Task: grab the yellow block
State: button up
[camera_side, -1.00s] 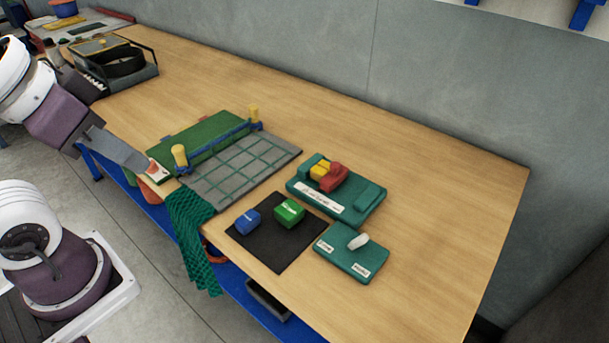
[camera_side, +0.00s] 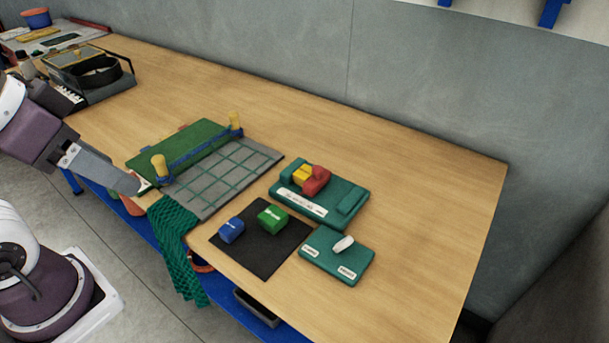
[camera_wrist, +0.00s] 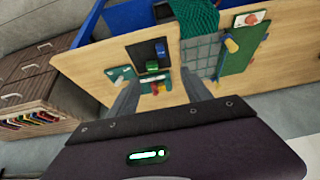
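The yellow block (camera_side: 301,177) sits in a green tray (camera_side: 345,207) with a white label, right up against a red block (camera_side: 317,179). My gripper (camera_side: 146,187) is at the left by the table's front edge, near the grey net grid and far from the tray. In the wrist view my gripper (camera_wrist: 160,77) has its two fingers spread apart with nothing between them.
A black mat (camera_side: 262,254) carries a blue block (camera_side: 231,230) and a green block (camera_side: 272,217). A smaller green tray (camera_side: 336,262) holds a white piece (camera_side: 343,244). A netting frame with two yellow pegs (camera_side: 160,167) stands beside my gripper. The table behind the trays is clear.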

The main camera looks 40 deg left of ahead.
jog(key=shift+o, duration=0.9)
